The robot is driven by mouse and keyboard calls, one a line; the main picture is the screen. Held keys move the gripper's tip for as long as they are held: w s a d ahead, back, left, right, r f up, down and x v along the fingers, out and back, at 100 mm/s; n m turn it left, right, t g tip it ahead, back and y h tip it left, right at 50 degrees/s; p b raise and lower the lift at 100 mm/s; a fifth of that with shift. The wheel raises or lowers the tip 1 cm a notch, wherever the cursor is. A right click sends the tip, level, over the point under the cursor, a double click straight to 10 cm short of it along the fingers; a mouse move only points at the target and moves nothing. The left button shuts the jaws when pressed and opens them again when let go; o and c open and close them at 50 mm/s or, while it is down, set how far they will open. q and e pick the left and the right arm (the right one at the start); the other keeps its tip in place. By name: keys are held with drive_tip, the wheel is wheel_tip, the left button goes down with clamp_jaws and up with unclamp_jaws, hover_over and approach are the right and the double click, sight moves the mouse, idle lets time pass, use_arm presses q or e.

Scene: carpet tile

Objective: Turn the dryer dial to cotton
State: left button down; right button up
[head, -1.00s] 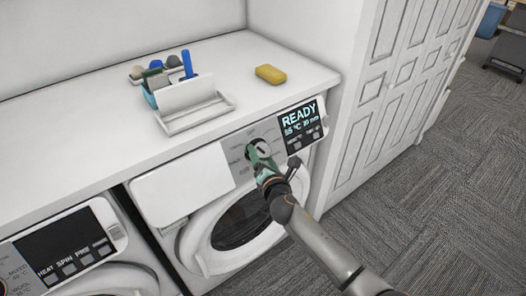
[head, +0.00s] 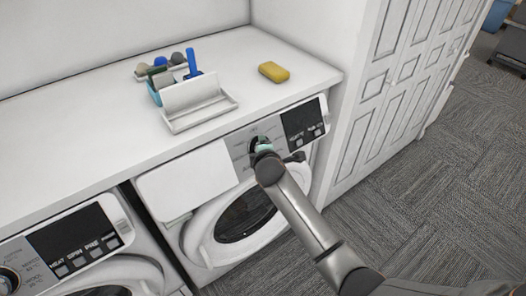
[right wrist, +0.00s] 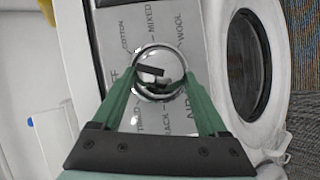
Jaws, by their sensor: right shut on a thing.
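The dryer (head: 205,262) is the right-hand white machine under the counter. Its round dial (right wrist: 160,72) shows between the green fingers of my right gripper (right wrist: 159,82) in the right wrist view; they are shut on it from both sides. The label COTTON (right wrist: 124,38) is up and left of the dial, with MIXED and WOOL to its right. The dial carries a dark mark, but I cannot tell which label it points at. In the head view my right gripper (head: 263,147) covers most of the dial. My left gripper is not in view.
The dryer's display (head: 302,118) is dark. Its round door (head: 190,245) is below the panel. A second machine (head: 75,245) stands to the left. On the counter are a white caddy (head: 200,110) with brushes and a yellow sponge (head: 273,72). A white cabinet (head: 375,90) stands at right.

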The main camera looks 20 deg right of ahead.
drive_tip(key=m, duration=0.1)
drive_tip(key=m+g, duration=0.1)
drive_tip(key=m, duration=0.1)
drive_tip(key=shift+w+r+m+g+y, duration=0.1)
drive_tip(key=shift+r+m+g+y, duration=0.05)
drive_tip(key=shift+m+g+y, duration=0.2)
drive_tip(key=shift+d, duration=0.1)
idle(0.4)
drive_tip(key=o, duration=1.3)
drive_tip(key=shift+c, duration=0.2)
drive_tip(key=shift+r, duration=0.1)
